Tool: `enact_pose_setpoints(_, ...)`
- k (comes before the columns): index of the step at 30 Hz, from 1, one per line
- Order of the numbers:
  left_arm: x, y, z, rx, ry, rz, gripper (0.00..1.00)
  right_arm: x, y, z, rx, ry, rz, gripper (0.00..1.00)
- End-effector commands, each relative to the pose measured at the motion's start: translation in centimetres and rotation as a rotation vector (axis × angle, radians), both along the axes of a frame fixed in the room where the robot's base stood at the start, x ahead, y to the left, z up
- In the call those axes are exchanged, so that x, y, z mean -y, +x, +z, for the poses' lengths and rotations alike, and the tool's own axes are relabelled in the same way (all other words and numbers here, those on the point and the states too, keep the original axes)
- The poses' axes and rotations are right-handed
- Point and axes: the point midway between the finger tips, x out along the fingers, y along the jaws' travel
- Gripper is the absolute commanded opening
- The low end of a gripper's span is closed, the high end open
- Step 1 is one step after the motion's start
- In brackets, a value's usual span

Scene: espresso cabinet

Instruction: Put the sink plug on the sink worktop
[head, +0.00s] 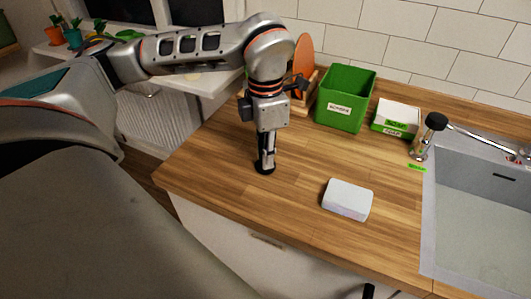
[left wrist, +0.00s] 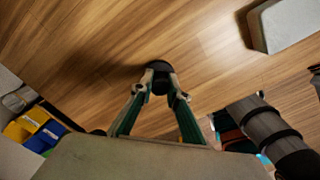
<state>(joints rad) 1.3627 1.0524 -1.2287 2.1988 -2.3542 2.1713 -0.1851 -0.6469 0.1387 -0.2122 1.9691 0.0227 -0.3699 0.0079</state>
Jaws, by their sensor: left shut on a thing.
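My left gripper (head: 266,160) points straight down over the left part of the wooden sink worktop (head: 300,170). It is shut on a small, dark, round sink plug (head: 264,169), which shows beneath the fingertips at the worktop surface. In the left wrist view the plug (left wrist: 158,66) sits between the fingertips of the left gripper (left wrist: 160,88), against the wood. I cannot tell whether the plug touches the worktop or hangs just above it. My right gripper is in neither view.
A white block (head: 347,199) lies right of the gripper. A green bin (head: 343,100), a white and green box (head: 397,119) and an orange disc in a rack (head: 303,55) stand along the wall. The grey sink (head: 485,215) is at right. Wood around the plug is clear.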

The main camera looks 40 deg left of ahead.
Motion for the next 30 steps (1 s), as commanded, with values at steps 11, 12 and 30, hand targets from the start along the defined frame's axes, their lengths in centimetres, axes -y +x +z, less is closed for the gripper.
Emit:
enact_pose_setpoints(11,0.0,0.0,-0.3,-0.001,0.001,0.000,0.32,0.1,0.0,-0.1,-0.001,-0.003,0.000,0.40)
enact_pose_setpoints(12,0.0,0.0,-0.3,-0.001,0.001,0.000,0.32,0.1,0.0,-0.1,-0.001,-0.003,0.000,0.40)
enact_pose_setpoints(30,0.0,0.1,6.9,0.006,0.000,0.002,0.32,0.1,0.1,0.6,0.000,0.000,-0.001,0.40)
